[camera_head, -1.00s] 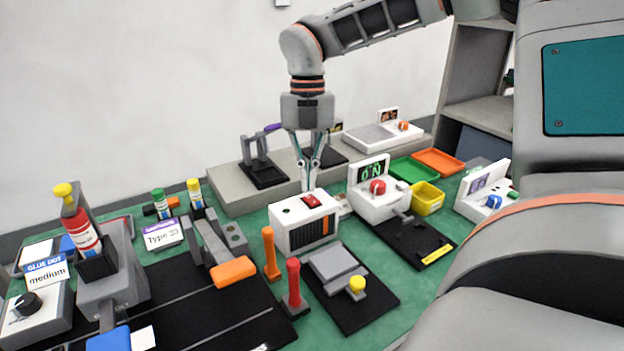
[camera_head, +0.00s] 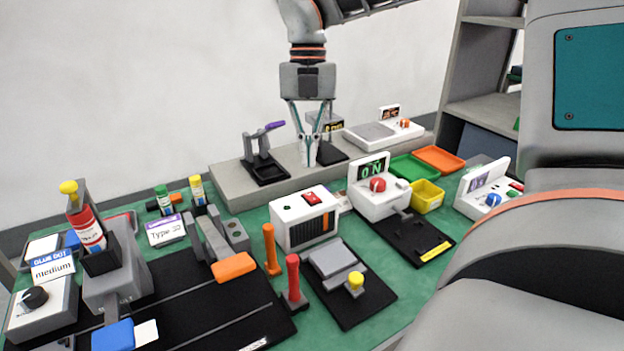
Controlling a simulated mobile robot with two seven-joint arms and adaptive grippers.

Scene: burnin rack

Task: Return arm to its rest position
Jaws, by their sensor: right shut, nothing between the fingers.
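My right gripper (camera_head: 309,160) hangs fingers-down from my arm, over the grey raised shelf (camera_head: 228,183) at the back of the bench. Its fingers are shut and hold nothing. From this angle its tips overlap the shelf top, and whether they touch it cannot be told. A black stand (camera_head: 268,172) with a purple-topped lever is to its left, and another black-based device (camera_head: 334,152) is just behind its right side. My left gripper is not in view.
A white box with a red switch (camera_head: 305,222) stands in front of the shelf. A white station with a lit ON display (camera_head: 378,195), green (camera_head: 413,167) and orange (camera_head: 440,159) trays are to the right.

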